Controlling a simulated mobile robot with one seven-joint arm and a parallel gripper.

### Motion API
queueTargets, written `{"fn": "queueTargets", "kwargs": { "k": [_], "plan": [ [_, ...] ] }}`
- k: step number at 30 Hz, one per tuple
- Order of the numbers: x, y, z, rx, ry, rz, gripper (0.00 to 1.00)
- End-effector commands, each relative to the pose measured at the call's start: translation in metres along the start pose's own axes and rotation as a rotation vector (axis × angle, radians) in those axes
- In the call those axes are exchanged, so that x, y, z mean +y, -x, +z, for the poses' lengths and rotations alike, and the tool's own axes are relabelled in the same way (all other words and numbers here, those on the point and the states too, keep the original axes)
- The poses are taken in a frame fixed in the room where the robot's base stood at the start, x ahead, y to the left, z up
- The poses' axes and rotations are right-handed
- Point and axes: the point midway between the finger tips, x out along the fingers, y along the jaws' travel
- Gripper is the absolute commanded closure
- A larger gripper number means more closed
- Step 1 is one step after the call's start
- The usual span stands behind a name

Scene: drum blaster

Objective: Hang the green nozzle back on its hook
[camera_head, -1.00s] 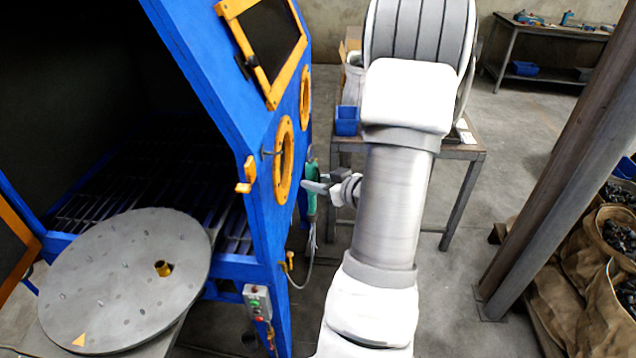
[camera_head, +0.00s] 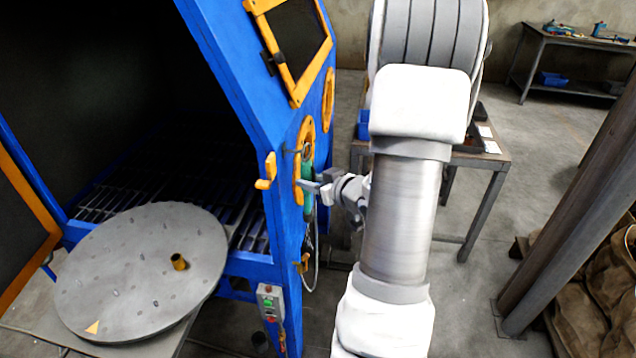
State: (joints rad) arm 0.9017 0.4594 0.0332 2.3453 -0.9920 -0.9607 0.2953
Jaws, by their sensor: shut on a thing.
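The green nozzle (camera_head: 308,176) stands roughly upright beside the right side of the blue cabinet, in front of the nearer yellow ring. My gripper (camera_head: 315,186) comes in from the right and is shut on the nozzle's body. A thin dark hook-like rod (camera_head: 291,151) sticks out at the cabinet edge, level with the nozzle's top and close to its left. Whether the nozzle touches it I cannot tell. A grey hose (camera_head: 316,262) hangs below the nozzle. The far side of the nozzle is hidden.
The blue cabinet (camera_head: 284,215) stands open at left, with a round grey turntable (camera_head: 140,272) in front. A yellow latch (camera_head: 266,171), a yellow fitting (camera_head: 302,264) and a control box (camera_head: 270,301) are close by. A table (camera_head: 490,159) stands behind my arm.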

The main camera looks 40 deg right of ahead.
Motion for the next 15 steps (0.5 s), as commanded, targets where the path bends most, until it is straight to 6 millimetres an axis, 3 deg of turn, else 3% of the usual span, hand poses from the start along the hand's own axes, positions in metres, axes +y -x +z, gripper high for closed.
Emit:
{"fn": "queueTargets", "kwargs": {
  "k": [15],
  "plan": [
    [-0.014,-0.019,0.004,0.001,0.001,0.000,1.00]
  ]
}}
